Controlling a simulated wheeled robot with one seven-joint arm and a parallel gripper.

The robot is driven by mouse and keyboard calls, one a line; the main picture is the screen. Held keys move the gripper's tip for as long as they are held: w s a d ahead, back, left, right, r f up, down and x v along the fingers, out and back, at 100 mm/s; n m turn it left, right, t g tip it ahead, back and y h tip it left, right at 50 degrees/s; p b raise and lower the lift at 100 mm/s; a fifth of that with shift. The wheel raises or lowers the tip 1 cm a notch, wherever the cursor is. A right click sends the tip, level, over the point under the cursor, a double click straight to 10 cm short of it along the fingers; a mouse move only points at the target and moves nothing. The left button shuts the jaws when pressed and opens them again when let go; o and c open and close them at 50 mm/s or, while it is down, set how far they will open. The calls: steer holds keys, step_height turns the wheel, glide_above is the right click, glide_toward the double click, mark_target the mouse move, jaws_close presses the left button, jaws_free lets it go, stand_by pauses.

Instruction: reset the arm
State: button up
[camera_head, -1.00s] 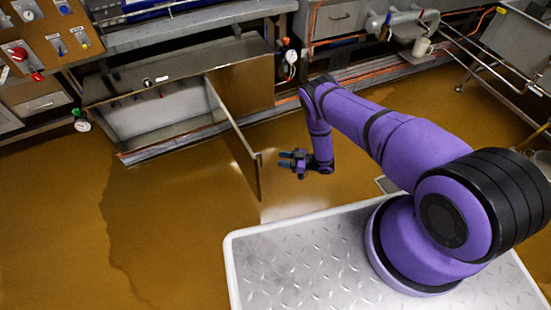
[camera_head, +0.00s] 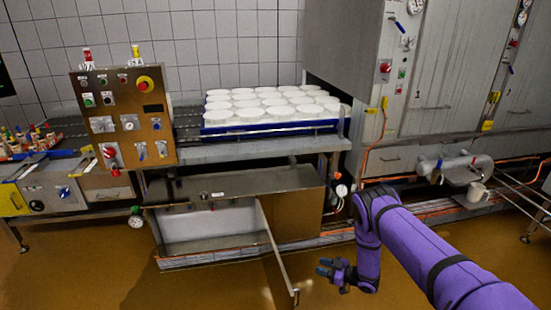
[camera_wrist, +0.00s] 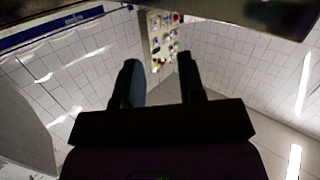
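My purple arm reaches in from the lower right of the head view, bent down at the elbow. My gripper (camera_head: 334,270) hangs low beside the edge of an open cabinet door, a little to its right. In the wrist view my gripper (camera_wrist: 161,85) shows two dark fingers standing apart with nothing between them. The gripper is open and empty. From the head view I cannot tell whether it touches the door.
The cabinet door (camera_head: 278,250) stands open into the floor space. Above it, white moulds (camera_head: 262,102) fill a blue-edged tray on the bench. A control panel (camera_head: 126,115) stands at left. Brown floor is clear at lower left.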

steer(key=w+d+r+m+t+h, duration=0.1)
steer(key=w+d+r+h, duration=0.1)
steer(key=w+r, duration=0.5)
steer(key=w+d+r+m+t+h, duration=0.1)
steer(key=w+r+h, duration=0.2)
steer(key=r, duration=0.8)
steer(key=w+d+r+m+t+h, duration=0.1)
steer(key=w+d+r+t+h, duration=0.1)
steer(key=w+r, duration=0.5)
steer(key=s+d+r+m+h, duration=0.2)
steer(key=s+r, duration=0.1)
steer(key=r, duration=0.6)
steer(key=s+d+r+m+h, duration=0.1)
steer(key=s+d+r+h, duration=0.1)
steer(key=r, duration=0.7)
steer(key=s+d+r+m+h, duration=0.2)
steer(key=s+r, duration=0.1)
steer(key=r, duration=0.7)
steer(key=s+d+r+m+g+h, duration=0.1)
steer(key=s+r+m+g, duration=0.1)
steer(key=s+r, duration=0.65)
steer(key=s+d+r+m+g+h, duration=0.15)
steer(key=s+r, duration=0.45)
steer(key=s, duration=0.6)
steer(key=s+a+m+g+y, duration=0.1)
steer(key=s+a+m+g, duration=0.1)
steer(key=s, duration=2.8)
steer(key=shift+a+r+g, duration=0.25)
steer(key=shift+r+g, duration=0.15)
steer(key=shift+g, duration=0.35)
